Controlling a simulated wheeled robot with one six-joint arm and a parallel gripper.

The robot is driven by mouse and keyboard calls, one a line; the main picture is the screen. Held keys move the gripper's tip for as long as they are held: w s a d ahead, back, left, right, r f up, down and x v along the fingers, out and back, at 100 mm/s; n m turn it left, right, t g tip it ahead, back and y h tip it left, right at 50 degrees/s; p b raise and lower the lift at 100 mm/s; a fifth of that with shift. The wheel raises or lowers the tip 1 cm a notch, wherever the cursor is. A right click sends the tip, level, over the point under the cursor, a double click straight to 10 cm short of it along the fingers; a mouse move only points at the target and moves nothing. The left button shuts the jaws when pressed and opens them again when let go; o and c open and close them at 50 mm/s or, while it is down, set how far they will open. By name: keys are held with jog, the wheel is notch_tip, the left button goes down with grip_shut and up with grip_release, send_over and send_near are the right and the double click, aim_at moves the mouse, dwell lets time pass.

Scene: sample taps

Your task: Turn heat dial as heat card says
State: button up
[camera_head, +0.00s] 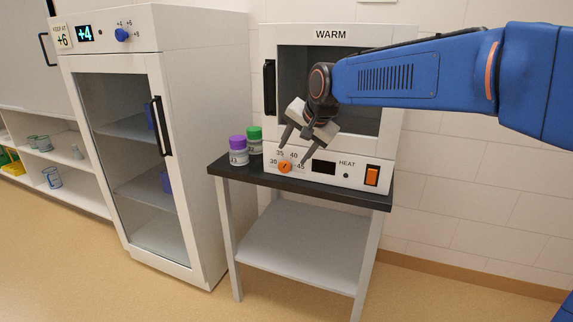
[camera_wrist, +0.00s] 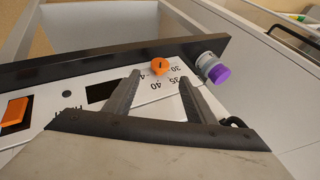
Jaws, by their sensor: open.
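The orange heat dial (camera_head: 285,167) is on the front panel of the white WARM cabinet (camera_head: 382,170), with numbers 30, 35, 40 and 45 around it. Its dark mark is too small for me to tell which number it points at. My gripper (camera_head: 293,156) is open and empty, its fingers angled down in front of the panel near the dial. In the wrist view the dial (camera_wrist: 161,66) shows between and just beyond the fingertips (camera_wrist: 159,75). They look apart from it. I cannot make out a heat card in either view.
A purple-lidded jar (camera_head: 238,155) and a green-lidded jar (camera_head: 254,140) stand left of the panel on the dark tabletop (camera_head: 225,166). A dark HEAT display (camera_head: 323,167) and an orange switch (camera_head: 372,176) are right of the dial. A fridge (camera_head: 190,130) with a KEEP AT +6 card (camera_head: 60,36) stands left.

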aim_at(286, 164)
jog(key=x, duration=0.8)
jog(key=shift+w+a+f, duration=0.15)
jog(key=shift+f, duration=0.1)
jog(key=c, duration=1)
